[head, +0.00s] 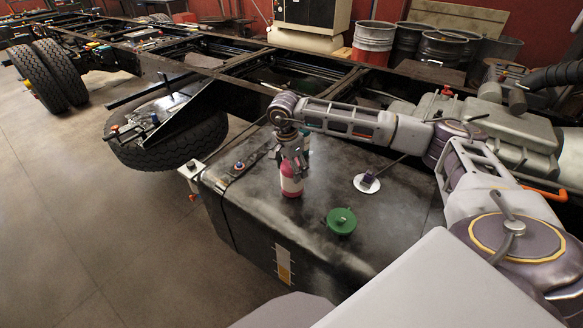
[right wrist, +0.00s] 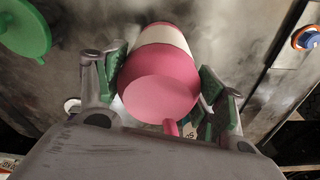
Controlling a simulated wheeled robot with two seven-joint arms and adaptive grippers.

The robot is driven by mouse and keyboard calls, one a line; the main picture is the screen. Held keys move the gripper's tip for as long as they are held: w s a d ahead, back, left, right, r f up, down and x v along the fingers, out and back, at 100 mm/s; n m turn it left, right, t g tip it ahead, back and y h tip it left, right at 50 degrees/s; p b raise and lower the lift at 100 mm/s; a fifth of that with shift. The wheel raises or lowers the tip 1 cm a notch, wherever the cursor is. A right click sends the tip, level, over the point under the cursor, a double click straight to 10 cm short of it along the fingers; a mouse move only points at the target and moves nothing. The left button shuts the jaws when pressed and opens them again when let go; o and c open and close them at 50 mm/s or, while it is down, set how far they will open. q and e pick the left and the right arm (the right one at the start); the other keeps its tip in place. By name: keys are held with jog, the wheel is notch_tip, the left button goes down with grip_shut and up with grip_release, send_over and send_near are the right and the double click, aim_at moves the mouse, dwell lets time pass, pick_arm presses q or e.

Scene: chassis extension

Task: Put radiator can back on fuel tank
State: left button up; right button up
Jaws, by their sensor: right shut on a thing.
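The radiator can (head: 291,182) is pink with a pale band. My right gripper (head: 292,160) is shut around it from above, over the top of the black fuel tank (head: 325,250). In the right wrist view the pink can (right wrist: 160,90) sits upright between the green-padded fingers of the right gripper (right wrist: 160,85), with its narrow spout toward the camera. Its base is at or very near the tank top; I cannot tell whether it touches. My left gripper is not in view.
A green cap (head: 341,221) and a white disc with a dark fitting (head: 367,183) are on the tank top to the right. A small capped fitting (head: 239,165) is at its left. A teal object (head: 306,138) shows partly behind the gripper. Chassis rails (head: 240,65) run behind.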

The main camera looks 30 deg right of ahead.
jog(key=o, duration=1.2)
jog(key=shift+f, duration=0.1)
jog(key=shift+o, duration=0.2)
jog(key=r, duration=0.4)
jog(key=a+r+b, duration=0.1)
jog(key=r, duration=0.3)
jog(key=r+b, duration=0.1)
jog(key=r, duration=0.3)
jog(key=shift+s+a+r, duration=0.1)
jog(key=shift+a, duration=0.05)
